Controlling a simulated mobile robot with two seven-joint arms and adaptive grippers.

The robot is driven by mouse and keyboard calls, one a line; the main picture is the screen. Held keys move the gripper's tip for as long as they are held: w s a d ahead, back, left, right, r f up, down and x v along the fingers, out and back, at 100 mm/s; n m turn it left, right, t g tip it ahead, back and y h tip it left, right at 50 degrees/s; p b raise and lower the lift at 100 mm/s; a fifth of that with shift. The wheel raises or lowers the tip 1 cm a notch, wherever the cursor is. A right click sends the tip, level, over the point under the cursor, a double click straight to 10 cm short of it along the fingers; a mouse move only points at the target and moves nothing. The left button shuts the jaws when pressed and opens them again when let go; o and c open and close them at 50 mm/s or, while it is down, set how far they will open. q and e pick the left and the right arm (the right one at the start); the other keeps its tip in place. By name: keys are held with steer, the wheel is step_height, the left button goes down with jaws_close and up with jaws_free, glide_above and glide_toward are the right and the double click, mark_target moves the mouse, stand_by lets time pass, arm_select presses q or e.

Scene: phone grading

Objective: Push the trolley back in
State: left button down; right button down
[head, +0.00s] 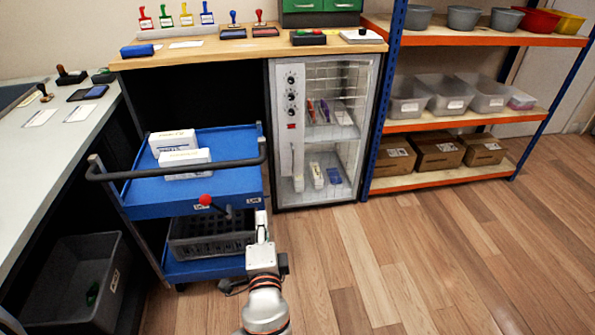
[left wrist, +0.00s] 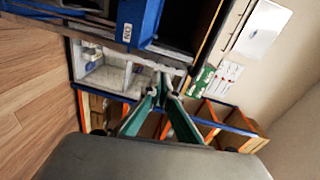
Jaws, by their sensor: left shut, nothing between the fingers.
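The blue two-shelf trolley (head: 235,184) stands in front of the dark bay under the wooden bench, its black push handle (head: 110,175) facing me. Two white boxes (head: 174,142) lie on its top shelf, and a dark crate (head: 200,243) sits on the lower shelf. A red-knobbed lever (head: 206,200) shows near the front edge. My left gripper (head: 261,215) is at the trolley's front right corner, shut and empty; I cannot tell whether it touches. In the left wrist view its closed fingers (left wrist: 162,88) are below the trolley's blue edge (left wrist: 140,22). My right gripper is out of view.
The glass-door cabinet (head: 322,130) stands just right of the trolley, with a shelf rack (head: 480,122) beyond it. A grey counter (head: 50,140) runs along the left, with a dark bin (head: 75,285) below. The wooden floor (head: 430,260) at right is clear.

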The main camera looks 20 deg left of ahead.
mark_target(262, 166)
arm_select(q)
steer(key=shift+t+y, duration=0.3)
steer(key=shift+y, duration=0.2)
steer(key=x, duration=0.4)
steer(key=d+r+x, duration=0.1)
steer(key=x, duration=0.4)
steer(key=r+b+x, duration=0.1)
steer(key=x, duration=0.4)
steer(key=shift+w+d, duration=0.1)
steer(key=shift+w, duration=0.45)
steer(key=shift+w+a+r, duration=0.1)
steer(key=shift+w+a, duration=0.15)
steer(key=shift+w, duration=0.15)
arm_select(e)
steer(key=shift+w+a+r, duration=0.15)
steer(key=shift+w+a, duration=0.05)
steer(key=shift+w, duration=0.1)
